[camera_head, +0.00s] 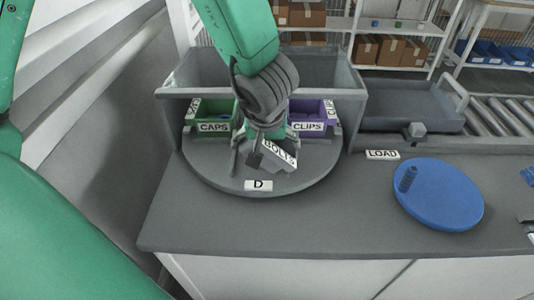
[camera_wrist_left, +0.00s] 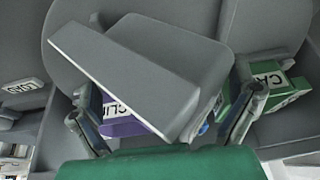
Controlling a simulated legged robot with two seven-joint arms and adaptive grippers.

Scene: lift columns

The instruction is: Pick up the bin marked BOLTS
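The grey bin marked BOLTS (camera_head: 279,158) sits at the front of the round grey turntable (camera_head: 215,178), its label turned at a slant. My left gripper (camera_head: 263,158) reaches down over it from above and partly hides it. In the left wrist view, the grey bin (camera_wrist_left: 165,60) looks tilted and fills the middle. The fingers of my left gripper (camera_wrist_left: 168,118) stand wide apart, with part of the grey bin between them. A gap shows beside the left finger; contact at the right finger is unclear. My right gripper is not in view.
The green CAPS bin (camera_head: 213,112) and purple CLIPS bin (camera_head: 308,112) stand close on either side. Grey walls (camera_head: 330,93) rise around the turntable's back. A blue disc with a peg (camera_head: 440,195) lies on the right of the counter (camera_head: 340,215). A grey tray (camera_head: 410,108) stands behind LOAD.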

